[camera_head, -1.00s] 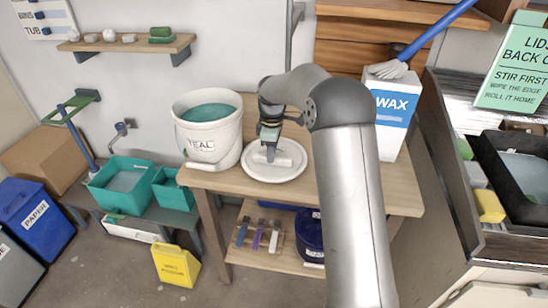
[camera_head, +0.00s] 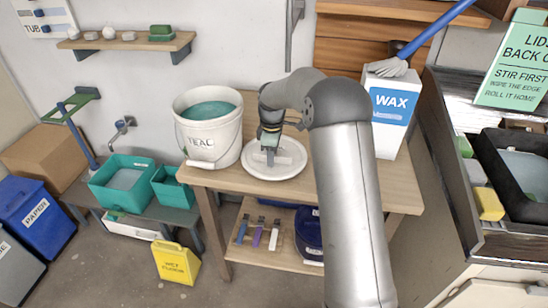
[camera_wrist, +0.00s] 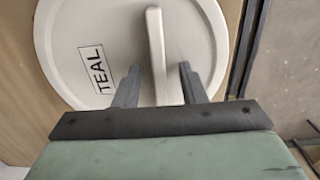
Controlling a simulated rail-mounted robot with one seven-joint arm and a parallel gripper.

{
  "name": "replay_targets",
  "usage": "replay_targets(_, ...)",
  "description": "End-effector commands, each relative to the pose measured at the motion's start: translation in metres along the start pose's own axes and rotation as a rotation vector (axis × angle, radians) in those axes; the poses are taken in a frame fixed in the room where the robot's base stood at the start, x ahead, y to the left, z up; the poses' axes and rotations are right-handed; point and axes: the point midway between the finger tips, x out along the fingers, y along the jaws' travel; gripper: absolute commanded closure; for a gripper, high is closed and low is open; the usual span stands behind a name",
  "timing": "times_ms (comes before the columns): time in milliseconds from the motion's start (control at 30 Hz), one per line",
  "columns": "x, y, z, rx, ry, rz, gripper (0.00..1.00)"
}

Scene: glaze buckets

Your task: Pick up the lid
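The white round lid (camera_head: 291,165) lies flat on the wooden table, just right of the white TEAL bucket (camera_head: 206,141). In the wrist view, the lid (camera_wrist: 60,30) carries a TEAL label and a raised bar handle (camera_wrist: 157,50). My gripper (camera_head: 269,157) is over the lid from above. In the wrist view, my gripper (camera_wrist: 160,78) is open, with one finger on each side of the handle and gaps between them. The bucket is open and holds teal glaze (camera_head: 208,113).
A WAX box (camera_head: 391,110) with a brush on top stands at the table's back right. The wooden table (camera_head: 235,181) has bare room at its front edge. A lower shelf holds several small coloured tools and a blue tub (camera_head: 307,235).

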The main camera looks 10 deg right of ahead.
Motion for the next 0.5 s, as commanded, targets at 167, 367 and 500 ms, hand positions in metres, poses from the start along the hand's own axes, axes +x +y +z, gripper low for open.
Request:
replay_targets(167, 0.0, 0.0, 0.0, 0.0, 0.0, 0.0, 0.63)
replay_targets(367, 0.0, 0.0, 0.0, 0.0, 0.0, 0.0, 1.0)
replay_targets(500, -0.0002, 0.0, 0.0, 0.0, 0.0, 0.0, 1.0)
